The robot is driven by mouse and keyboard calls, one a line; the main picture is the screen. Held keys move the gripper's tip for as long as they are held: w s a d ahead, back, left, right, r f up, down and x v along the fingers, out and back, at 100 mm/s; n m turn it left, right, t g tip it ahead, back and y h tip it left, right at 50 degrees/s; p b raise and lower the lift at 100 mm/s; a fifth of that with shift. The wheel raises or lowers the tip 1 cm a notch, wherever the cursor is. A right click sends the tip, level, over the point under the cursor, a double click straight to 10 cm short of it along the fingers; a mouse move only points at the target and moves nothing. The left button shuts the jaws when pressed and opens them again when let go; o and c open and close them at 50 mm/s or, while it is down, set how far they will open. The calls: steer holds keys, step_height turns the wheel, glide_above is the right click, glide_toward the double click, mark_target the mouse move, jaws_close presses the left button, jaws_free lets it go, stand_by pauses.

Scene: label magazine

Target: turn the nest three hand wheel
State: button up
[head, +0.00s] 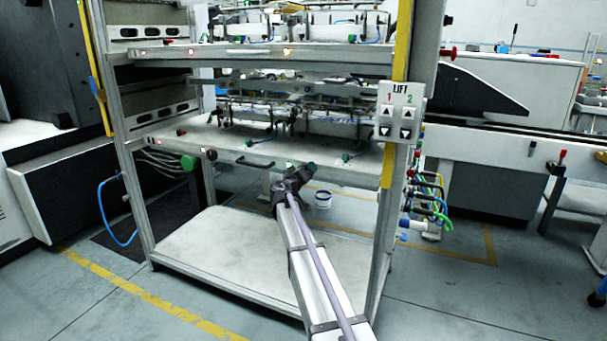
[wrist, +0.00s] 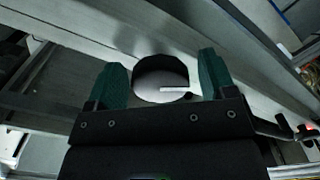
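A round hand wheel (wrist: 160,72), with a dark rim and a grey face crossed by a short white bar, shows in the wrist view. It sits between the two green fingers of my gripper (wrist: 163,62). The fingers are spread, one on each side; a narrow gap shows on the right, and on the left I cannot tell whether the finger touches. In the head view my gripper (head: 309,169) is at the front edge of the lower shelf (head: 225,141), right of centre. It hides the wheel there. No nest number is readable.
A green round knob (head: 188,163) and a dark handle (head: 256,163) are along the shelf front to the left. A LIFT button panel (head: 398,110) hangs on the right post. A base plate (head: 215,240) lies below.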

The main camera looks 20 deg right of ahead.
steer(key=shift+o, duration=0.3)
steer(key=v, duration=1)
steer(key=shift+s+a, duration=0.25)
steer(key=shift+a, duration=0.1)
